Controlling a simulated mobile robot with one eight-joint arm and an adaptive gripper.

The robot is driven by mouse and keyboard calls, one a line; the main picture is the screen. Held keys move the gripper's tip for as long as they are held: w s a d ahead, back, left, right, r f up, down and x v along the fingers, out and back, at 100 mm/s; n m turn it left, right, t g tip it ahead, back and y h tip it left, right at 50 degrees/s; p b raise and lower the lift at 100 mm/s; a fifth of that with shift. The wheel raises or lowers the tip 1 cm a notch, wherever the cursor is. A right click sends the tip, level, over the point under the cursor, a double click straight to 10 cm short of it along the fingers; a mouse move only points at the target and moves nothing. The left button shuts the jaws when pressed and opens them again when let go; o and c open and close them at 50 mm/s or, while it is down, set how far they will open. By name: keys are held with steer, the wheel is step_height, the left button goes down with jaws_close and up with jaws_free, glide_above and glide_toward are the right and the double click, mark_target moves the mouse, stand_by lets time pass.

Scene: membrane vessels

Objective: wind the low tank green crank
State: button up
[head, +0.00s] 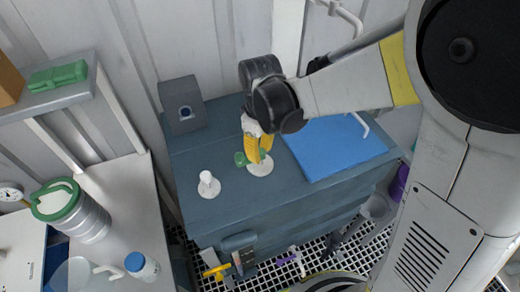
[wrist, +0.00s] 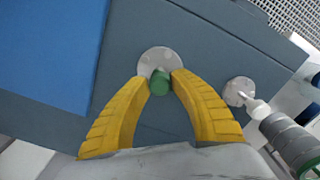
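The green crank (head: 240,159) sits on a pale round flange (head: 260,168) on top of the low blue-grey tank (head: 215,215). My gripper (head: 258,155) points down over the flange, its yellow fingers partly hiding the crank in the head view. In the wrist view the crank's green end (wrist: 160,83) lies between the two yellow fingertips (wrist: 162,78), in front of the flange (wrist: 160,61). The fingers are apart, with a small gap around the green end. I cannot tell whether either finger touches it.
A white post on a round base (head: 208,184) stands left of the crank. A blue panel (head: 335,147) covers the tank top's right side, and a grey box (head: 182,104) stands at the back left. A white table (head: 130,215) with a green-lidded jar (head: 85,218) is further left.

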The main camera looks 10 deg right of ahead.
jaws_close()
steer(key=shift+m, duration=0.4)
